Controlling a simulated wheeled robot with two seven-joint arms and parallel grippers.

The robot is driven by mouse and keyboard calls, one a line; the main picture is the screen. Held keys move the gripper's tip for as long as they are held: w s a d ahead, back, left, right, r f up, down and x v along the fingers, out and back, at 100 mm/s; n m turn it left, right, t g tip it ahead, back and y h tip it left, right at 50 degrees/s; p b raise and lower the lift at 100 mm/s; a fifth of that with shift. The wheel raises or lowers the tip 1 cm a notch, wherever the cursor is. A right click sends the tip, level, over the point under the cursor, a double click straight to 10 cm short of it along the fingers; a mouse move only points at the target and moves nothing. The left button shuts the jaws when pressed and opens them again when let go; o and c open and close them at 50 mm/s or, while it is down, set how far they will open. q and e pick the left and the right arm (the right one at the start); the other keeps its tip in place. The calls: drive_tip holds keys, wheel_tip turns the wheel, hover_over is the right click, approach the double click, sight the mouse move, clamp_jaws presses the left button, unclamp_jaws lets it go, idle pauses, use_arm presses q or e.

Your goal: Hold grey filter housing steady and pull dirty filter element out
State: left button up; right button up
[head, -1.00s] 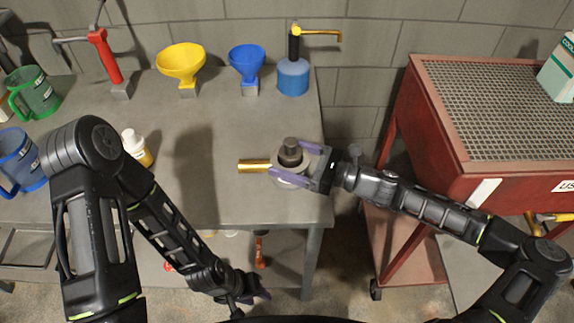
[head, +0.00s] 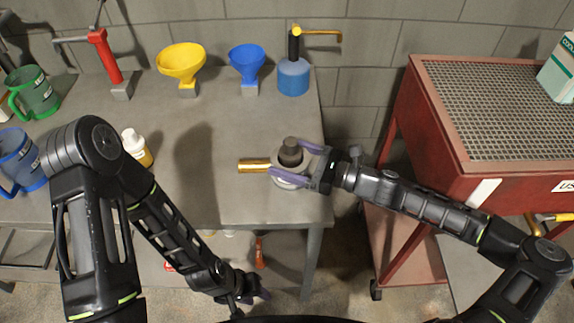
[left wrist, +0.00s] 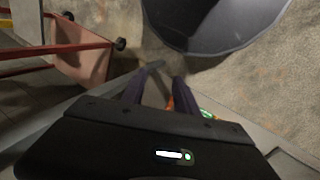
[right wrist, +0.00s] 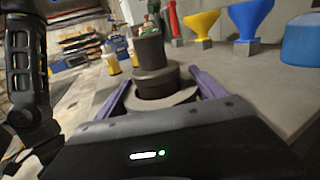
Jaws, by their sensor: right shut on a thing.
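The grey filter housing (head: 290,181) stands upright near the right end of the grey bench. The dark filter element (head: 291,150) sticks up out of its top and also shows in the right wrist view (right wrist: 150,50). My right gripper (head: 290,161) comes in from the right, with its purple fingers on either side of the housing and shut on it. My left gripper (head: 262,295) hangs low in front of the bench, apart from the housing. In the left wrist view its fingers (left wrist: 167,72) show a gap with nothing held between them.
A brass pipe (head: 254,166) reaches left from the housing. A white-and-yellow bottle (head: 137,147), yellow funnel (head: 181,62), blue funnel (head: 246,60) and blue pump bottle (head: 293,77) stand on the bench (head: 230,120). A red cart (head: 470,170) is at the right.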

idle(0.4)
use_arm(q)
drive_tip(key=shift+o, duration=1.4)
drive_tip(key=shift+w+d, duration=0.15)
drive_tip(key=shift+d, duration=0.05)
drive_tip(key=shift+o, duration=0.5)
drive_tip(key=w+d+r+h, duration=0.1)
drive_tip(key=w+d+r, duration=0.1)
drive_tip(key=d, duration=0.4)
drive_tip(key=w+d+r+h, duration=0.1)
drive_tip(key=w+d+r, duration=0.1)
drive_tip(key=d, duration=0.5)
drive_tip(key=shift+w+r+g, duration=0.2)
drive_tip(key=shift+r+g, duration=0.2)
drive_tip(key=shift+r, duration=0.4)
drive_tip(key=w+d+r+m+g, duration=0.1)
drive_tip(key=d+r+m, duration=0.1)
drive_tip(key=d+r, duration=1.1)
drive_tip(key=w+a+r+n+t+y, duration=0.1)
drive_tip(key=w+a+r+t+y, duration=0.1)
drive_tip(key=w+a+r, duration=0.3)
drive_tip(key=w+a+r+t+y, duration=0.1)
drive_tip(key=w+a+r, duration=0.4)
drive_tip(key=r, duration=0.6)
drive_tip(key=w+a+r+n+t+y, duration=0.1)
drive_tip(key=w+a+r+y, duration=0.3)
drive_tip(key=r, duration=0.5)
drive_tip(key=shift+w+a+n+t, duration=0.3)
drive_tip(key=shift+w+a+t, duration=0.5)
drive_tip(key=shift+w+a, duration=0.15)
